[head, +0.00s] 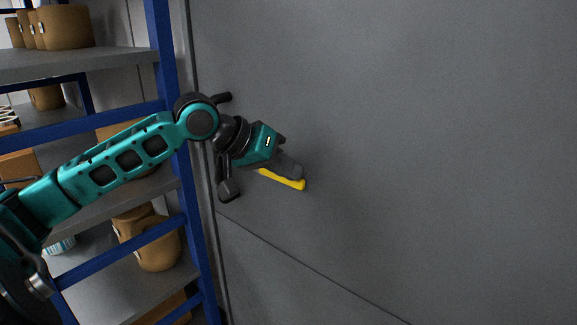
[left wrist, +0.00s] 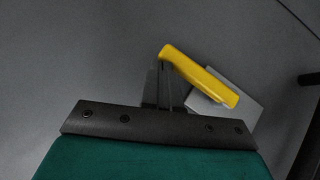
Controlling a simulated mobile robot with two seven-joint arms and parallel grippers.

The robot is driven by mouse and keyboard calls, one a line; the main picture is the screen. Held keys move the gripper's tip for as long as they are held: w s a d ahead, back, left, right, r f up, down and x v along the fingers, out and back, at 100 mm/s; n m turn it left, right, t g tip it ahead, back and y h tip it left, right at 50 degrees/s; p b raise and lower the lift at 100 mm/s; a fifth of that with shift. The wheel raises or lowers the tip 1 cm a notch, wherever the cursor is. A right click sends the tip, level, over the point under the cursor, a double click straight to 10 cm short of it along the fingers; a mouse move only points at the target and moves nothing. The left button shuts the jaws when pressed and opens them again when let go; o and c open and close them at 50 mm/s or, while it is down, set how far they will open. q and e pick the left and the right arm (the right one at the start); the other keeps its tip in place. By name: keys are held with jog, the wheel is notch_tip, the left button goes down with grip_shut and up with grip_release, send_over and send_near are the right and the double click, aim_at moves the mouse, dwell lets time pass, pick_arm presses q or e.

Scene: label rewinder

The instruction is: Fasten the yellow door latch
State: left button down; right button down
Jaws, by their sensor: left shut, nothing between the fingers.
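The yellow door latch (head: 284,180) is a bar on the grey door (head: 420,130), slanting down to the right in the head view. In the left wrist view the yellow latch (left wrist: 200,76) lies across a light grey plate (left wrist: 232,92). My left gripper (head: 296,171) is shut and empty, its fingertips close beside the latch and hiding part of it in the head view. In the left wrist view the shut fingers (left wrist: 164,85) reach toward the latch's upper left end. I cannot tell whether they touch it. My right gripper is out of view.
A black door handle (head: 229,190) stands left of the latch, partly behind my left arm; it also shows at the right edge of the left wrist view (left wrist: 307,140). A blue-framed shelf rack (head: 163,60) with brown containers is at the left. The door's right side is clear.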

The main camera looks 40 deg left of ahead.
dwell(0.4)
pick_arm(q)
jog(key=s+r, duration=0.7)
jog(key=r, duration=0.4)
dwell(0.3)
jog(key=shift+a, duration=0.1)
dwell(0.3)
